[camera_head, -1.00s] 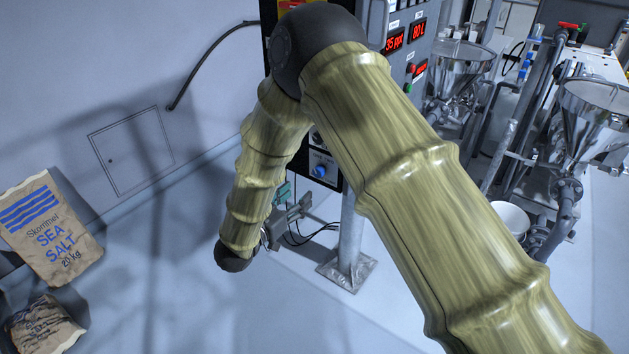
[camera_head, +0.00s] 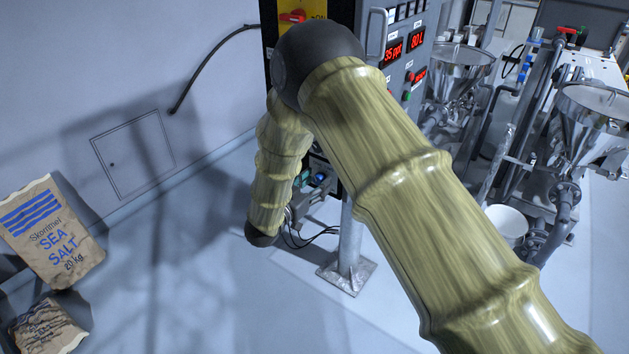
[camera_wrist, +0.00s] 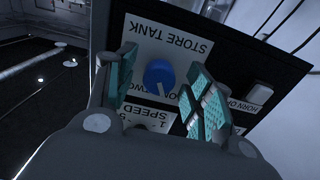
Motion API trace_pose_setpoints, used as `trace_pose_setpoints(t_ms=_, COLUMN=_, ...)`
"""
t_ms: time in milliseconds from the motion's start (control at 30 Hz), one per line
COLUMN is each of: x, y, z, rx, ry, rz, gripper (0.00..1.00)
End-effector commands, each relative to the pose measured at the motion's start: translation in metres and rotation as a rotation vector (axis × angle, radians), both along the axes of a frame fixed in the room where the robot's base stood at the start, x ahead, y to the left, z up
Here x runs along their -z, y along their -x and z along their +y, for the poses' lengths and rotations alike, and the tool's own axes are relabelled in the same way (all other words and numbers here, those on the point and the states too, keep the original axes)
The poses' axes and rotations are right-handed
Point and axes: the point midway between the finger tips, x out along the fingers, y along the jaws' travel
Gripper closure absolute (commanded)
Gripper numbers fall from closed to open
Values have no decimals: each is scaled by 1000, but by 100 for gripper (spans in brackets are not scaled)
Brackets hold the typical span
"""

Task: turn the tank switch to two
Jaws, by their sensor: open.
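The tank switch is a blue round knob (camera_wrist: 159,75) on a white plate (camera_wrist: 180,45) lettered STORE TANK, upside down in the wrist view. A pale mark shows on the knob's lower edge; the position words beside it are partly hidden, so I cannot tell its setting. My gripper (camera_wrist: 161,68) is open, its teal-padded fingers on either side of the knob. I cannot tell whether they touch it. In the head view, the knob (camera_head: 320,179) shows low on the panel, with my gripper (camera_head: 304,183) beside it, mostly hidden behind my arm.
A SPEED label (camera_wrist: 148,120) lies just below the knob, and a pale button (camera_wrist: 259,93) with a HORN label stands to the right. In the head view, the panel's metal post (camera_head: 350,245) has cables beside it. Steel hoppers (camera_head: 590,115) stand right; salt sacks (camera_head: 52,232) lie left.

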Motion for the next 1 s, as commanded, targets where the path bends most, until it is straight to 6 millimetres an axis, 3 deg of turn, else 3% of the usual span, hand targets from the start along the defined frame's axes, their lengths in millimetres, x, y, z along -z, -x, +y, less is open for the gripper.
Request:
trace_pose_setpoints(t_ms=333, x=0, y=-2, z=-1, rx=-1, ry=0, rz=0, gripper=49)
trace_pose_setpoints(t_ms=500, x=0, y=-2, z=-1, rx=-1, ry=-1, rz=-1, gripper=80)
trace_pose_setpoints(t_ms=600, x=0, y=-2, z=0, rx=-2, ry=-1, rz=-1, gripper=94)
trace_pose_setpoints(t_ms=1000, x=1, y=-3, z=1, rx=-4, ry=-56, rz=-42, gripper=94)
